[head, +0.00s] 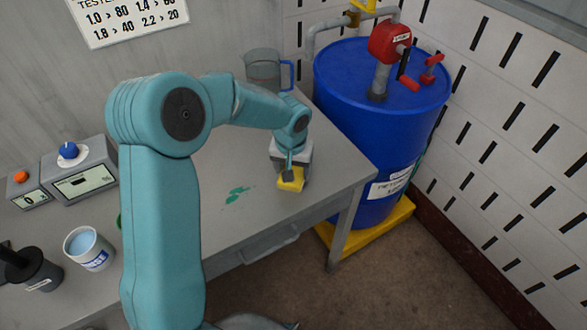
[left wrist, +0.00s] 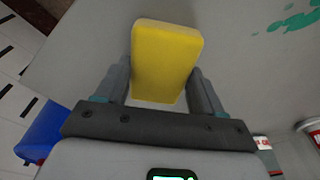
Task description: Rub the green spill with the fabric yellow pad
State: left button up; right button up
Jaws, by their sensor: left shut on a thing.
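The yellow fabric pad (head: 291,180) is at the right part of the grey table in the head view. My left gripper (head: 289,172) is shut on it from above. In the left wrist view the pad (left wrist: 166,58) sits between the two fingers of the gripper (left wrist: 165,85). I cannot tell whether the pad touches the table. The green spill (head: 237,194) lies on the table to the left of the pad, apart from it. Part of the spill also shows at the top right of the left wrist view (left wrist: 296,18). My right gripper is not in view.
The table (head: 265,220) is bare around the spill. A clear jug (head: 263,68) with a blue handle stands at the back. A white cup (head: 90,250) and two grey meter boxes (head: 84,180) stand at the left. A blue drum (head: 375,110) stands beyond the table's right edge.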

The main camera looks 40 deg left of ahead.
pick_arm(q)
jog(key=shift+s+a, duration=0.1)
jog(key=shift+s, duration=0.15)
jog(key=shift+s+r, duration=0.15)
jog(key=shift+s, duration=0.1)
notch_tip(320, 180, up, 2)
jog(key=shift+w+r+p, duration=0.1)
jog(key=shift+w+p, duration=0.05)
jog(key=shift+p, duration=0.4)
jog(key=shift+w+r, duration=0.1)
notch_tip(320, 180, up, 2)
jog(key=shift+r+p, duration=0.1)
jog(key=shift+p, duration=0.75)
notch_tip(320, 180, up, 2)
jog(key=shift+r+p, duration=0.1)
jog(key=shift+p, duration=0.6)
jog(key=shift+r+p, duration=0.35)
jog(key=shift+r, duration=0.25)
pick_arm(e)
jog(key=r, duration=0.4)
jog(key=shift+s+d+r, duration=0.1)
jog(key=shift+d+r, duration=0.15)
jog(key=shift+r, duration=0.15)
pick_arm(q)
jog(key=shift+f, duration=0.1)
